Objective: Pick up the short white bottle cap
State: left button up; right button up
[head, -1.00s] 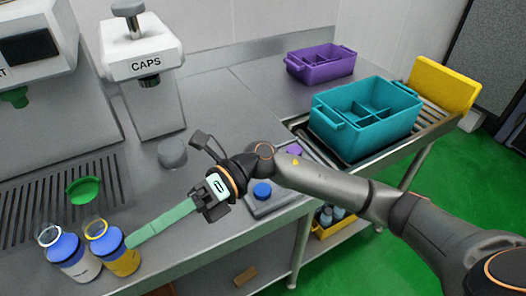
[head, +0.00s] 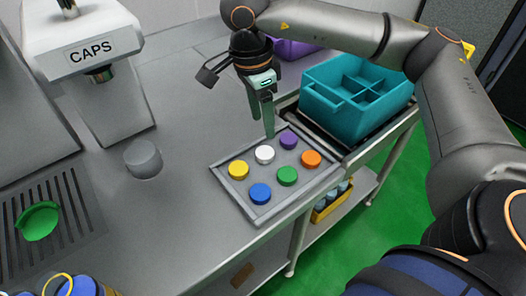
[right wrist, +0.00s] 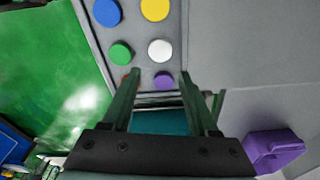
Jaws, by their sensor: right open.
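The short white cap (head: 265,154) lies on a grey tray (head: 228,187) on the steel counter, among several coloured caps. It also shows in the right wrist view (right wrist: 160,50), beyond the fingertips. My right gripper (head: 269,132) points down above the tray's back edge, just behind the white cap. It is open and empty. In the right wrist view its two fingers (right wrist: 160,80) stand apart, with the purple cap (right wrist: 164,81) seen between their tips. My left gripper is not in view.
Yellow (head: 238,170), blue (head: 260,194), green (head: 287,176), orange (head: 311,159) and purple caps surround the white one closely. A teal divided crate (head: 335,110) stands right of the tray. A grey cylinder (head: 143,158) stands left, with clear counter between.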

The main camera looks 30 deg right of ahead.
aim_at(265, 152)
jog(key=f, duration=0.9)
jog(key=shift+d, duration=0.2)
jog(key=shift+c, duration=0.2)
grip_shut()
